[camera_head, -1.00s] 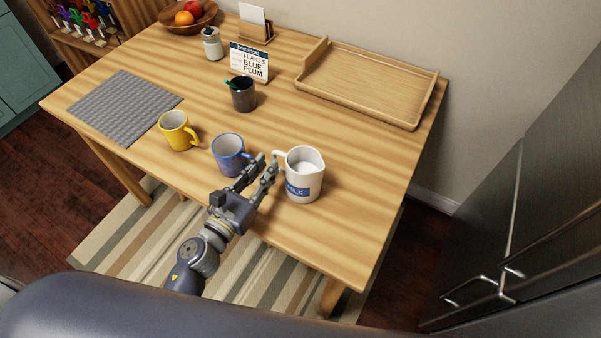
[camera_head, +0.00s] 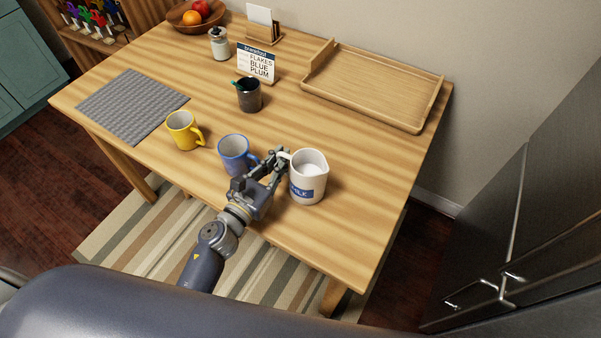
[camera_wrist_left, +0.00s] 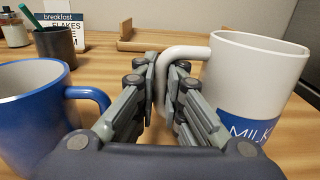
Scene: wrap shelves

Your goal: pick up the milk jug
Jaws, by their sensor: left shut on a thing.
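The white milk jug (camera_head: 309,184) with a blue MILK label stands upright near the front of the wooden table. It also shows in the left wrist view (camera_wrist_left: 258,75), with its handle pointing left. My left gripper (camera_head: 276,160) is at the jug's left side, its fingers shut on the handle. In the left wrist view the fingers (camera_wrist_left: 164,85) sit on both sides of the handle. The jug's base appears to rest on the table. My right gripper is not in view.
A blue mug (camera_head: 234,158) stands close to the left of my gripper, and a yellow mug (camera_head: 183,132) is further left. A dark cup (camera_head: 248,99), a breakfast sign (camera_head: 257,65) and a wooden tray (camera_head: 433,99) are behind. The table right of the jug is clear.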

